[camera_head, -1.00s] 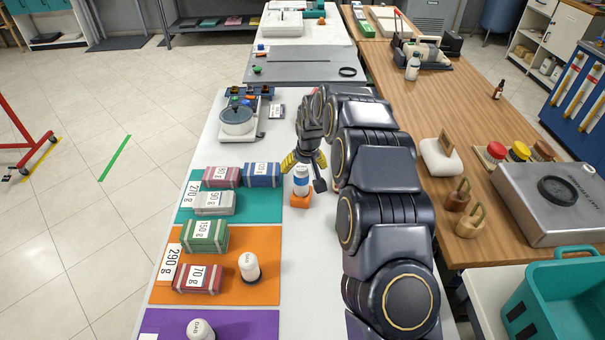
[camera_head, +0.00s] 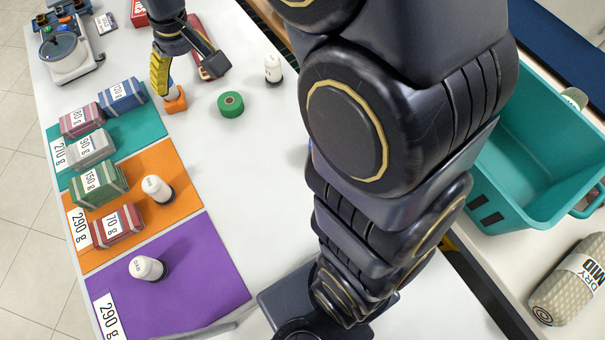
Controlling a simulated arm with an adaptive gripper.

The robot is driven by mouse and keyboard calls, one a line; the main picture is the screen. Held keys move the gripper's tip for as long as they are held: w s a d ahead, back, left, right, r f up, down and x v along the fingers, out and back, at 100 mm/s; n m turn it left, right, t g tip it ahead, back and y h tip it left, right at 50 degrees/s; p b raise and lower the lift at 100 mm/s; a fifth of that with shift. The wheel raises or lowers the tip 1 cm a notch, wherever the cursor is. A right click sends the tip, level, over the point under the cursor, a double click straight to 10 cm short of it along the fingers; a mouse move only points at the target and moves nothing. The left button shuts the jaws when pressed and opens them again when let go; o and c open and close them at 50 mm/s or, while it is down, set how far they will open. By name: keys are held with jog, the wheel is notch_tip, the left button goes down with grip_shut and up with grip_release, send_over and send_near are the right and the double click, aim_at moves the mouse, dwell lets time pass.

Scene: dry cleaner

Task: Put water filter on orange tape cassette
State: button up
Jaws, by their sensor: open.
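The orange block (camera_head: 176,103), which I take to be the orange tape cassette, lies on the white table just right of the teal mat. A small white and blue piece, likely the water filter, shows just above it, mostly hidden behind my gripper; it appears to stand on the block. My gripper (camera_head: 189,82) is open, pointing down over the block. Its yellow finger is left of the piece and its dark finger is to the right. I cannot tell whether either finger touches it.
A green tape roll (camera_head: 231,104), a white bottle (camera_head: 273,70) and a red item (camera_head: 203,35) are near. A scale (camera_head: 68,55) is far left. A teal basket (camera_head: 510,190) is right.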

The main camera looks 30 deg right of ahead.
jog(key=s+d+r+g, duration=0.1)
jog(key=s+d, duration=0.1)
jog(key=s, duration=1.1)
jog(key=s+d+r+m+g, duration=0.1)
jog(key=s+d+g, duration=0.1)
jog(key=s, duration=1.1)
jog(key=shift+d+r+m+h, duration=0.2)
jog(key=shift+r+m+h, duration=0.05)
jog(key=shift+m+h, duration=0.05)
